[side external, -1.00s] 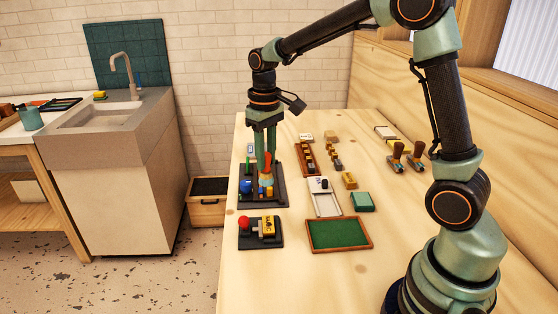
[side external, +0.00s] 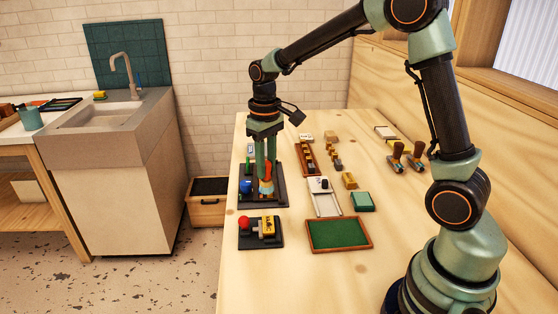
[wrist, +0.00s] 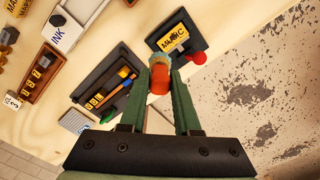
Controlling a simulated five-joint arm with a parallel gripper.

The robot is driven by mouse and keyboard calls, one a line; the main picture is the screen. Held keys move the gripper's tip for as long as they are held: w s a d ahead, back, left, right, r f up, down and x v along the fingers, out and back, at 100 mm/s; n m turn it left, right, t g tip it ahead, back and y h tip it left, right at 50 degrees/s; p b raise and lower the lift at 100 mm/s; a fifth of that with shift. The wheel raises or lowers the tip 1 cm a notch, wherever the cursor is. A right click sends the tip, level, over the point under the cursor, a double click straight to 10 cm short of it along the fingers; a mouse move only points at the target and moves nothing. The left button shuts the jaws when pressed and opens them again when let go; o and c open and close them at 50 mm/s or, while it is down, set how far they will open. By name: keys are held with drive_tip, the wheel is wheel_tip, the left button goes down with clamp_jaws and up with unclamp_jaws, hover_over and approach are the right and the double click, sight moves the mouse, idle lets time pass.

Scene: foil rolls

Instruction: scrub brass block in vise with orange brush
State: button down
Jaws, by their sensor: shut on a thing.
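My gripper (side external: 265,168) is shut on the orange brush (side external: 267,173), which stands roughly upright between the fingers with its pale end down. In the side view they are over the front part of a dark tray; I cannot tell whether the brush end touches it. The wrist view shows the brush (wrist: 158,82) between my fingertips (wrist: 160,78). The brass block (side external: 267,226), with dark lettering, sits in the vise (side external: 246,242), a dark base with a red knob (side external: 244,222), nearer the side camera than my gripper. The block (wrist: 174,38) also shows in the wrist view.
The dark tray (side external: 278,199) holds small blue, green and yellow items. A green wood-framed tray (side external: 338,234), a white ink slab (side external: 326,203), a green box (side external: 362,201) and a wooden type rack (side external: 306,160) lie right of it.

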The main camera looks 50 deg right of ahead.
sight(267, 191)
drive_tip(key=shift+f, duration=3.8)
drive_tip(key=shift+s+a, duration=2.4)
drive_tip(key=shift+a, duration=0.05)
drive_tip(key=shift+w+d+f, duration=0.1)
drive_tip(key=shift+w+d, duration=2.3)
drive_tip(key=shift+d, duration=0.05)
drive_tip(key=shift+r, duration=4.05)
